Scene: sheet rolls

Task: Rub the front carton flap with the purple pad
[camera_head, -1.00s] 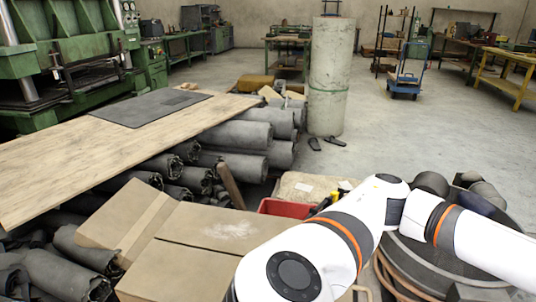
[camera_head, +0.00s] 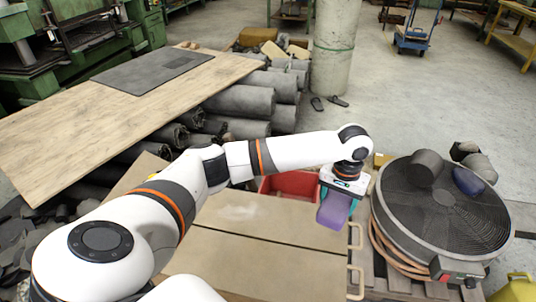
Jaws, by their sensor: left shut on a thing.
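My left gripper (camera_head: 338,192) points downward and is shut on the purple pad (camera_head: 334,212). The pad hangs tilted over the right part of the brown cardboard carton (camera_head: 300,236); I cannot tell whether it touches the cardboard. Broad flat carton panels face up, parted by a seam, and a front panel (camera_head: 245,265) lies nearer to me. A whitish dusty smudge (camera_head: 238,212) marks the panel behind the seam, left of the pad. My left arm hides the carton's left side. My right gripper is not in view.
A red bin (camera_head: 290,184) stands just behind the carton. To the right is a large round fan (camera_head: 450,215) with dark rolls and a blue item on top. A wooden board (camera_head: 110,125) lies over grey sheet rolls (camera_head: 240,101) at left. A concrete column (camera_head: 335,45) stands behind.

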